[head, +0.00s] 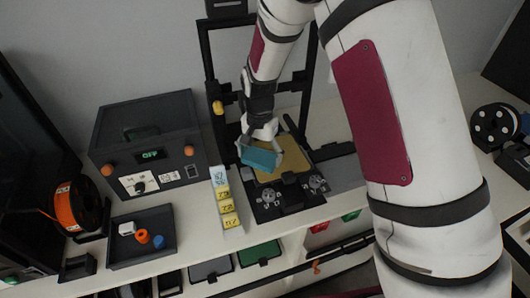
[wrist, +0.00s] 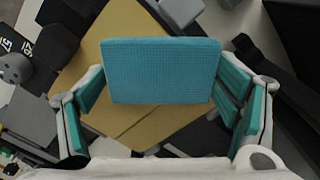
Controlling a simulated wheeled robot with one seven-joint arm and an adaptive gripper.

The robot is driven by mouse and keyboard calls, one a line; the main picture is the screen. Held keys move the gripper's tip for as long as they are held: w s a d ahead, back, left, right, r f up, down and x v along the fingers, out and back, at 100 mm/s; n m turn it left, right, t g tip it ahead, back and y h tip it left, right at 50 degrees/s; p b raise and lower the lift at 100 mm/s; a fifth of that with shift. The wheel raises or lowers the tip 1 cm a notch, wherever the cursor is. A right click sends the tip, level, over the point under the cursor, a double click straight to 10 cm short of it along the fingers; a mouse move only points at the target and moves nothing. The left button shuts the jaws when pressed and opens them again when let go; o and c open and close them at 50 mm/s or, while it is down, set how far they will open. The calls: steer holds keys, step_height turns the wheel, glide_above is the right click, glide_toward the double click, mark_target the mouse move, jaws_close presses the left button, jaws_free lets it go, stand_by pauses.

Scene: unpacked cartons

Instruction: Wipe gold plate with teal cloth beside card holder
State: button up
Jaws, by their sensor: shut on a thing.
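The teal cloth (head: 262,157) is a flat block shape held in my gripper (head: 260,146) over the gold plate (head: 294,160). In the wrist view the cloth (wrist: 160,72) lies between the fingers of my gripper (wrist: 160,100), with the gold plate (wrist: 92,80) behind it. Whether the cloth touches the plate I cannot tell. The gold plate is the bed of a dark printer-like machine. The card holder (head: 226,206) stands left of the machine and carries a pale blue card and several yellow cards.
The machine's dark upright frame (head: 207,80) rises behind the plate. A grey box with an OFF display (head: 150,155) stands to the left. In front of it is a dark tray (head: 165,250) with small parts. An orange spool (head: 78,208) stands at far left.

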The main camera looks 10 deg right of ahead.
steer(key=shift+s+a+f, duration=0.1)
steer(key=shift+r+p, duration=0.65)
steer(key=shift+r, duration=2.4)
steer(key=shift+r, duration=0.1)
steer(key=shift+r+p, duration=0.3)
steer(key=shift+r, duration=1.2)
steer(key=shift+w, duration=0.2)
